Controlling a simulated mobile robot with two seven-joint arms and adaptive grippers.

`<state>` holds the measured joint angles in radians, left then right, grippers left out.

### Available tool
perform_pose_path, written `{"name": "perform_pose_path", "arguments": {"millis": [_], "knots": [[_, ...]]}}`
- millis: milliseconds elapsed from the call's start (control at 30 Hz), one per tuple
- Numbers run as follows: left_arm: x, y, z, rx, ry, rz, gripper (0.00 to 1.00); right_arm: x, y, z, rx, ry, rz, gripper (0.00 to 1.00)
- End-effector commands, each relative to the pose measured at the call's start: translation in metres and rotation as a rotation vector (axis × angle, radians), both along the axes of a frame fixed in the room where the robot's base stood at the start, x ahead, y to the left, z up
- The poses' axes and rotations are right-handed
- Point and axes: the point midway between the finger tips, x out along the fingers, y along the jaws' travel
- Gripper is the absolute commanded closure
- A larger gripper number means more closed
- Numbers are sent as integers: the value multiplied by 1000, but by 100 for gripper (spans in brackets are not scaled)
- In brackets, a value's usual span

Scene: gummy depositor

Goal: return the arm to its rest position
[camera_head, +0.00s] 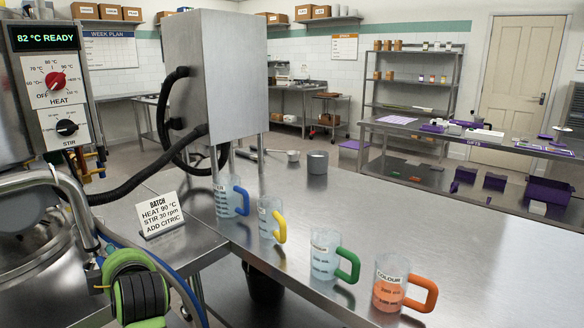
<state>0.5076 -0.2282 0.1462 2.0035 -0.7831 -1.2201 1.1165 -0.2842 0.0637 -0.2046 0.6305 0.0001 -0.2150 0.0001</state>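Neither of my grippers is clearly in view, and I cannot make out either arm. The control panel (50,90) stands at the upper left, and its display (45,37) reads "82 °C READY". Its red heat knob (56,79) and black stir knob (66,127) show with nothing touching them. A steel kettle (40,245) lies below the panel, cut off by the left edge. A green and black ribbed part (138,290) with coloured hoses is beside it at the bottom left; I cannot tell what it is.
Several handled beakers stand along the steel table (440,240): blue (227,200), yellow (266,220), green (324,258) and orange (388,285). A batch card (159,214) is left of them. A tall steel housing (215,75) with black hoses rises behind. The table's right part is clear.

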Motion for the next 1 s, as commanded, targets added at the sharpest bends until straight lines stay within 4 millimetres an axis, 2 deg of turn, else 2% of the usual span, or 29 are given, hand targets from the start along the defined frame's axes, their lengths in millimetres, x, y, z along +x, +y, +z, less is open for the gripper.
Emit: {"name": "perform_pose_path", "arguments": {"millis": [33, 100, 167, 200, 300, 400, 600, 900, 1000], "knots": [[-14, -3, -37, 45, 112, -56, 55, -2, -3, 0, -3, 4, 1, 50], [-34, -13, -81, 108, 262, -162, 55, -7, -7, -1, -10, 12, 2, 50], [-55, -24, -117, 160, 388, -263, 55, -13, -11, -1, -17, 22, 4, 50], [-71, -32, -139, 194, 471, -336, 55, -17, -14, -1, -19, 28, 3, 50], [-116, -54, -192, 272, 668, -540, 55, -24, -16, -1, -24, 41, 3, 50], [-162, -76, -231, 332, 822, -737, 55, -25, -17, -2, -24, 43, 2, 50], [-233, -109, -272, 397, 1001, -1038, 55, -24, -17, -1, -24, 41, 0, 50], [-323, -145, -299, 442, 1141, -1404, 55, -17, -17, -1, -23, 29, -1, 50], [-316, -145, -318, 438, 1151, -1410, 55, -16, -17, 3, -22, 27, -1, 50]]}}
